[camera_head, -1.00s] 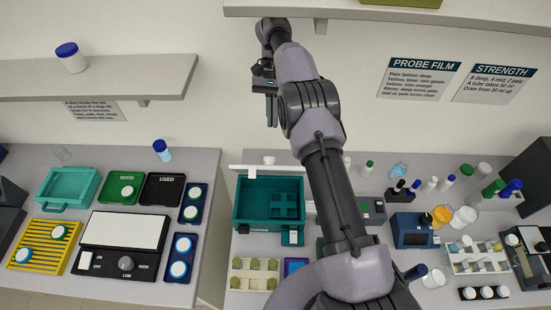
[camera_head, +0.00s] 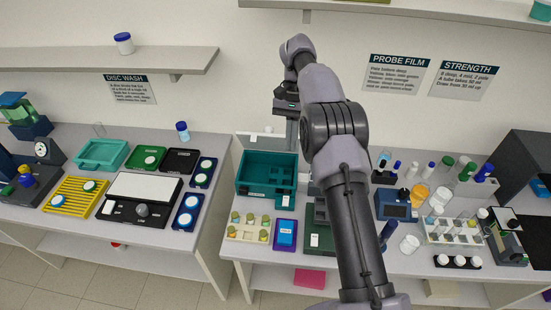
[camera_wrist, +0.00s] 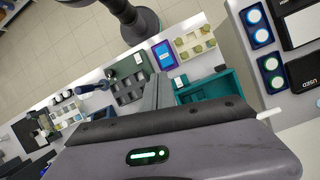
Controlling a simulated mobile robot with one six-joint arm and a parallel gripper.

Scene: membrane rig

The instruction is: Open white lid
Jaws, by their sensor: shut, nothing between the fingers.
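The white lid (camera_head: 258,143) shows as a pale panel along the back edge of the teal box (camera_head: 243,187). The box's inside is open to view, with a teal divided insert in it. The lid appears raised at the back; its exact angle is hard to tell. A white strip by the box in the wrist view (camera_wrist: 262,115) may be its edge. My gripper (camera_head: 292,146) points down, shut and empty, at the lid's right end, behind the box's back right corner. I cannot tell whether it touches the lid. My gripper's body covers the lower wrist view.
Left of a gap between benches stand a black device with a white plate (camera_head: 137,186) and a yellow rack (camera_head: 70,194). In front of the box are a vial tray (camera_head: 240,234) and a blue-purple device (camera_head: 285,234). Bottles and beakers crowd the right. A shelf (camera_head: 100,62) hangs upper left.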

